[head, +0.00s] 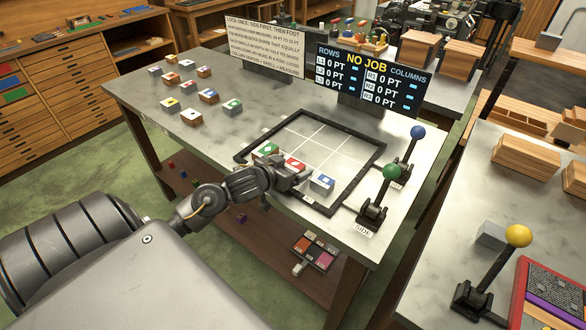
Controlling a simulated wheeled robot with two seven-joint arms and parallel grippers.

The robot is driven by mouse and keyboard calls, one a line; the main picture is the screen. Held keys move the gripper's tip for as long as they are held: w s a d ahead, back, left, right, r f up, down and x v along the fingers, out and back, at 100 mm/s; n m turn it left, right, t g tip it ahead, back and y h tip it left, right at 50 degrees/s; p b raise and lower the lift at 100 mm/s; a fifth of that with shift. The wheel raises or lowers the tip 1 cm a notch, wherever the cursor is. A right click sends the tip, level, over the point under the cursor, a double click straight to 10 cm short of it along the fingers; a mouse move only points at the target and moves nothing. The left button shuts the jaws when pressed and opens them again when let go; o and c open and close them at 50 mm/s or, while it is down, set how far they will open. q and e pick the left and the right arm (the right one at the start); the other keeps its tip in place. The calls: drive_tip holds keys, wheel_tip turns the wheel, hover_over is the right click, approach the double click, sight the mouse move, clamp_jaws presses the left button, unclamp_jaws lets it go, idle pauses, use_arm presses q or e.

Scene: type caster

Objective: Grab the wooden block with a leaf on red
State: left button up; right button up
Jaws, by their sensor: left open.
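A wooden block with a red top and a white mark (294,164) sits inside the black square frame (372,158) on the table, along its near side. The mark is too small to read surely as a leaf. My left gripper (302,178) is open right beside this block on its near side and hides part of it. I cannot tell whether they touch. My right gripper is not in view.
Several small blocks with coloured tops (190,116) stand at the table's left. A blue-knobbed lever (417,133) and a green-knobbed lever (391,173) stand right of the frame. A sign (265,46) and a scoreboard (372,78) stand behind. The frame's far cells are empty.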

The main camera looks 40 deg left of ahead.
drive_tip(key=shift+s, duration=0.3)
use_arm(q)
drive_tip(key=c, duration=1.1)
drive_tip(key=shift+o, duration=0.2)
drive_tip(key=shift+r, duration=0.1)
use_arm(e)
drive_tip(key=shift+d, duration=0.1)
use_arm(q)
drive_tip(key=shift+r, duration=0.7)
drive_tip(key=r, duration=0.1)
drive_tip(key=s+d+r+p, duration=0.1)
drive_tip(key=r, duration=0.1)
drive_tip(key=r+p, duration=0.1)
drive_tip(key=shift+s+d+r, duration=0.15)
drive_tip(key=shift+s, duration=0.1)
drive_tip(key=s+d+r+p, duration=0.7)
drive_tip(key=s+p, duration=0.2)
drive_tip(key=shift+d, duration=0.4)
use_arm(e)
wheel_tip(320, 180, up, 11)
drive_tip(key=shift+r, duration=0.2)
